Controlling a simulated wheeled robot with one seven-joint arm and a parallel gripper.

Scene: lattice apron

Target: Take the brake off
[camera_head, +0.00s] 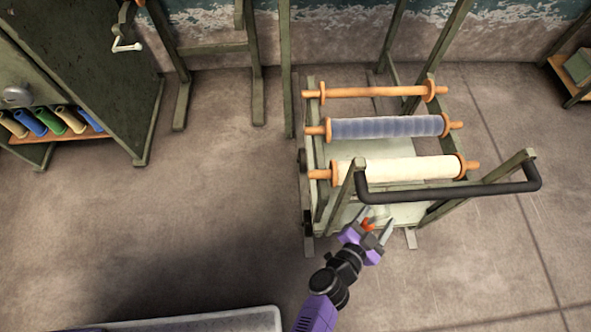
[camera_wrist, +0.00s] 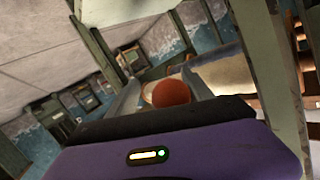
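A green wheeled rack (camera_head: 322,200) stands right of centre in the head view, with a black bar handle (camera_head: 450,193) along its near side. A small orange-red knob (camera_head: 367,225) shows low at the rack's near end; I take it for the brake's knob. It is a round red ball (camera_wrist: 171,92) in the wrist view. My gripper (camera_head: 376,219) is at the rack's near end, its fingers spread apart with the knob between them. The fingers lie on both sides of the ball in the wrist view; I cannot tell whether either touches it. The knob's lower part is hidden.
The rack carries a bare orange roller (camera_head: 375,92), a blue roll (camera_head: 385,127) and a cream roll (camera_head: 400,169). A green cabinet (camera_head: 100,70) with coloured rolls stands at the left. A pale tray edge (camera_head: 230,320) shows at the bottom. Floor left of the rack is clear.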

